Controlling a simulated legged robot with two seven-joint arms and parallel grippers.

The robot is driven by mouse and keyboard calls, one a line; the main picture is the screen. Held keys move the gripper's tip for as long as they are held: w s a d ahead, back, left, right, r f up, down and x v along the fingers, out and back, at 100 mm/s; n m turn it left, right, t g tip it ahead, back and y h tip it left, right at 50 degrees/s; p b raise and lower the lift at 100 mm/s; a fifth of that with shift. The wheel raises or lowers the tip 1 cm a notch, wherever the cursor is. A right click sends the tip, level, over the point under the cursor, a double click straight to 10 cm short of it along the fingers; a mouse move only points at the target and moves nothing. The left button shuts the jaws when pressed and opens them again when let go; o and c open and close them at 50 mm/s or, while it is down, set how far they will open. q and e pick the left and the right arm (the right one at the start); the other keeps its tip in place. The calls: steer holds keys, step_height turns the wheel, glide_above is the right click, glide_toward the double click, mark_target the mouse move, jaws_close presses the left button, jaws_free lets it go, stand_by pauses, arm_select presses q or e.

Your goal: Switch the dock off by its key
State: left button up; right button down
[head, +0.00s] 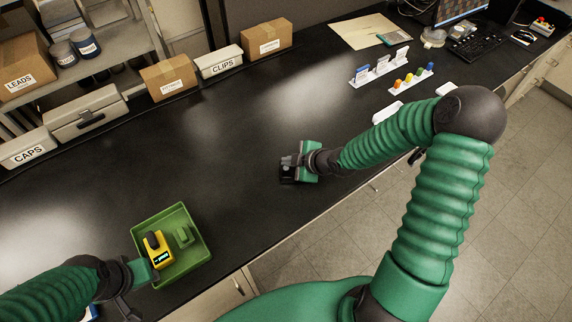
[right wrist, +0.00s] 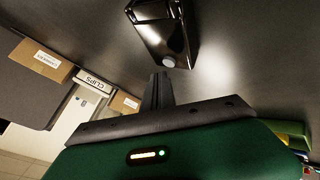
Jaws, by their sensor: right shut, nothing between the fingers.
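The dock (right wrist: 163,22) is a small glossy black block on the bench. A round pale key (right wrist: 168,62) shows on its near end in the right wrist view. My right gripper (right wrist: 159,76) is shut and empty, its fingertips close to the key; I cannot tell whether they touch. In the head view the right gripper (head: 291,161) is over the dock (head: 287,176) and hides much of it. My left gripper (head: 124,306) is at the lower left, beside the green tray; its finger opening is unclear.
The green tray (head: 202,226) holds a yellow device (head: 157,250) with a small screen and a green block (head: 183,236). Boxes and cases line the back. Racks with coloured pieces (head: 410,80) stand at the right. The bench middle is clear.

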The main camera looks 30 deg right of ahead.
mark_target(288, 170)
step_height(288, 170, up, 5)
steer(key=p, duration=0.4)
steer(key=shift+p, duration=0.4)
